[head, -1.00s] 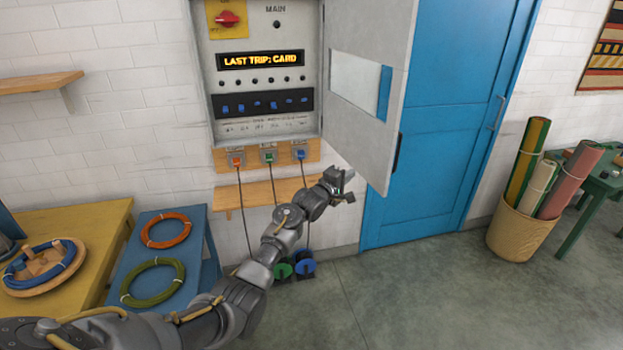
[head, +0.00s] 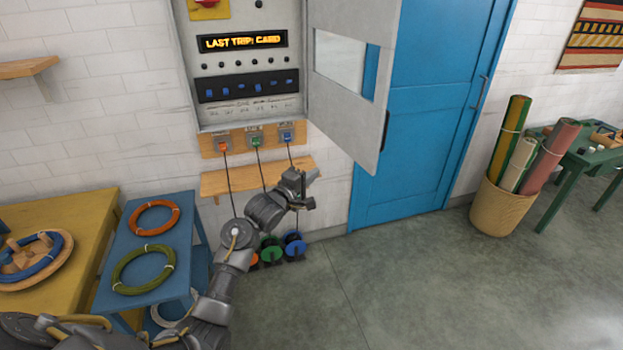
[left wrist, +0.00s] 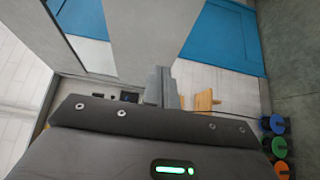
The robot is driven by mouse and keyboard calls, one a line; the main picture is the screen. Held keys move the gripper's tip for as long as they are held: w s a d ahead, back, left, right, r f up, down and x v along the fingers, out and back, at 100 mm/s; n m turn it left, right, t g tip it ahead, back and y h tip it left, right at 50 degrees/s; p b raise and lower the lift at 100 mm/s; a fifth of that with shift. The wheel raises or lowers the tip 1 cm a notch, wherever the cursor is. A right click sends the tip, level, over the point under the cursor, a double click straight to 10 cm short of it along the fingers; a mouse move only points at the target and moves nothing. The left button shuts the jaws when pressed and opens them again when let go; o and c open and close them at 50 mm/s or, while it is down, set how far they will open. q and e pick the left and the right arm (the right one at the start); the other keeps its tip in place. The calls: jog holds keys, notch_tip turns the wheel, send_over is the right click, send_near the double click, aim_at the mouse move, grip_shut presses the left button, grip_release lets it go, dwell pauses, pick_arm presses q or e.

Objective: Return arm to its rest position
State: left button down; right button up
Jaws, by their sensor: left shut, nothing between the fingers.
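My left arm reaches up from the lower left in the head view. My left gripper (head: 308,190) is shut and empty. It is in front of the wall, below the open panel door and just right of the small wooden shelf in the picture. In the left wrist view the gripper's fingers (left wrist: 163,88) show close together with nothing between them. My right gripper is not in view.
A grey electrical panel (head: 245,112) reads "LAST TRIP: CARD"; its door (head: 345,110) hangs open above the gripper. Orange, green and blue plugs sit below it. A blue table (head: 182,215) with cable coils stands left. A basket (head: 500,208) of rolls stands right. Floor ahead is clear.

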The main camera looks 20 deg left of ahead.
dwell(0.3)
pick_arm(q)
notch_tip(320, 180, down, 18)
jog(key=a+f+m+g+y, duration=0.1)
jog(key=m+g+y, duration=0.15)
jog(key=m, duration=0.65)
jog(key=s+f+m+g+b, duration=0.15)
jog(key=s+f, duration=0.25)
jog(key=f, duration=0.4)
jog(key=s+f+m+g, duration=0.2)
jog(key=s+f, duration=0.3)
jog(key=f, duration=0.3)
jog(key=s+f+m+g, duration=0.1)
jog(key=s+f, duration=0.3)
jog(key=f, duration=0.3)
jog(key=s+d+f+m+g+y+b, duration=0.1)
jog(key=s+f+m+g, duration=0.35)
jog(key=s+f, duration=1.55)
jog(key=s+f+g+b, duration=0.1)
jog(key=s+f+g, duration=0.1)
jog(key=s, duration=1.3)
jog(key=s+d+f+g, duration=0.1)
jog(key=s+f+g, duration=0.2)
jog(key=s, duration=1.2)
jog(key=shift+s+d+f+b, duration=0.3)
jog(key=shift+f+b, duration=0.1)
jog(key=shift+f, duration=0.05)
